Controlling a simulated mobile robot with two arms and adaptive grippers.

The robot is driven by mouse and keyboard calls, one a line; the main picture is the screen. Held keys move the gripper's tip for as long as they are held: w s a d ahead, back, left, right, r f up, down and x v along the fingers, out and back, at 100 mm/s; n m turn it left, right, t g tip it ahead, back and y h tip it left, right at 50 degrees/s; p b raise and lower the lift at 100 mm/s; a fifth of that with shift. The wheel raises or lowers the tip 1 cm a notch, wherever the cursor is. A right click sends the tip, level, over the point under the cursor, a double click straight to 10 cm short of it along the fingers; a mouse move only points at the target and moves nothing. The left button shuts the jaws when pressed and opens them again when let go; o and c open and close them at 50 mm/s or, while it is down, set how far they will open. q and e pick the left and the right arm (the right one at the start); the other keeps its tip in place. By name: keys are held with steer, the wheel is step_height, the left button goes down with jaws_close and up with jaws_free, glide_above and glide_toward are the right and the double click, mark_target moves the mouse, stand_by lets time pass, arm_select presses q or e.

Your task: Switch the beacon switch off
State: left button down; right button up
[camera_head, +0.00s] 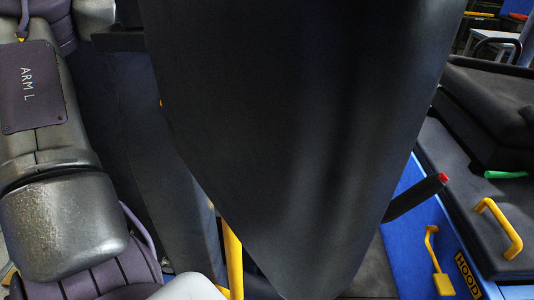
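I cannot make out a beacon switch for certain in the head view. A black lever with a red tip (415,198) sticks out to the right of a large dark surface, over a blue panel (412,240); its lower end is hidden. My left arm comes down the left side, marked "ARM L", but its gripper does not show. My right gripper does not show either. The large dark surface (310,110) fills the middle and hides much behind it.
At the right, a dark padded block carries a yellow handle (498,228) and a green handle (506,174). A "HOOD" label (467,274) is beside a smaller yellow lever (436,262). A yellow bar (233,262) stands at the bottom. A white stool (494,45) is at the upper right.

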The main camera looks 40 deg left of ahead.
arm_select(q)
steer(key=shift+f+b, duration=1.3)
steer(key=shift+b, duration=0.05)
stand_by(0.8)
steer(key=shift+s+r, duration=0.1)
steer(key=shift+r, duration=0.05)
steer(key=shift+r+p, duration=0.6)
steer(key=shift+r, duration=0.25)
steer(key=shift+r+p, duration=1.35)
steer(key=shift+r, duration=1.2)
